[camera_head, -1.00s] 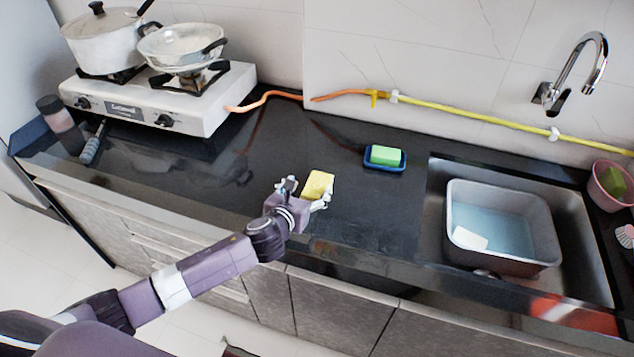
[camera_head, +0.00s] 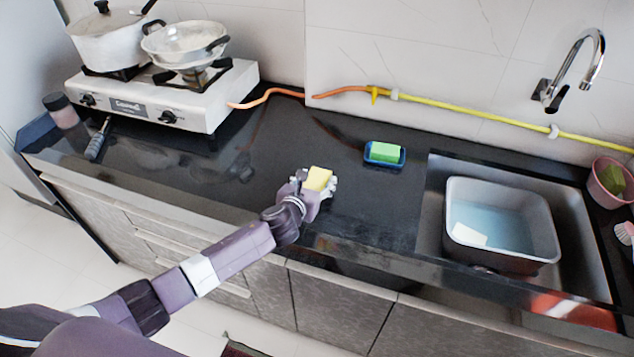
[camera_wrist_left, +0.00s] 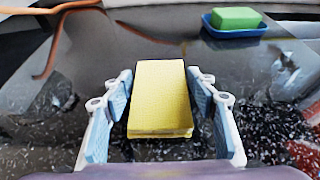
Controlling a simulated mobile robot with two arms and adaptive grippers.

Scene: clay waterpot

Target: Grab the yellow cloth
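The yellow cloth (camera_head: 319,178) is a small flat-topped block on the black counter, near its front edge. My left gripper (camera_head: 316,183) reaches it from the front left. In the left wrist view, the cloth (camera_wrist_left: 160,95) sits between the two blue-padded fingers of my left gripper (camera_wrist_left: 160,88). The fingers are open, with a narrow gap showing on each side of the cloth. My right gripper is in no view.
A green soap block (camera_head: 385,152) in a blue dish (camera_head: 372,162) lies behind and right of the cloth. Further right is the sink with a grey basin (camera_head: 548,235) of water. A gas stove (camera_head: 215,105) with pots stands back left.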

